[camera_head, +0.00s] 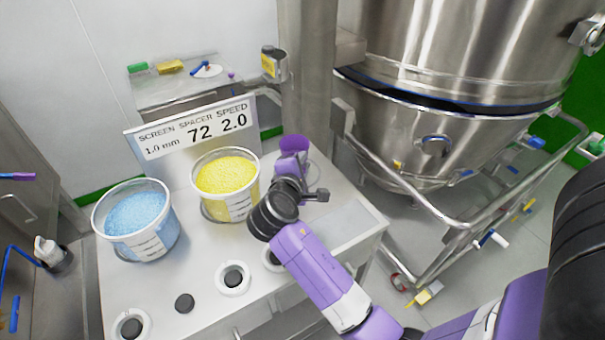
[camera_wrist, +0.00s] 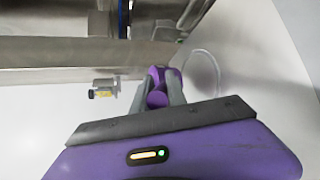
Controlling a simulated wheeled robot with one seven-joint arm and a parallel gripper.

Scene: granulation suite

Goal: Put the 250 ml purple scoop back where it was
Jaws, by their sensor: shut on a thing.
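The purple scoop (camera_head: 294,144) shows above my gripper (camera_head: 290,170) in the head view, with its cup uppermost. My gripper is shut on it, over the right back part of the white worktop (camera_head: 335,205). In the wrist view the purple scoop (camera_wrist: 158,90) sits between the two grey fingers of my gripper (camera_wrist: 160,92). A thin pale ring outline (camera_wrist: 216,68) lies to the right of the scoop there. The scoop's volume marking is not readable, and my gripper hides part of its handle.
Tubs of blue granules (camera_head: 143,215) and yellow granules (camera_head: 228,178) stand left of my gripper. A sign (camera_head: 192,128) stands behind them. Round holders (camera_head: 233,278) line the worktop's front. A large steel vessel (camera_head: 440,130) with a rail frame stands at right.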

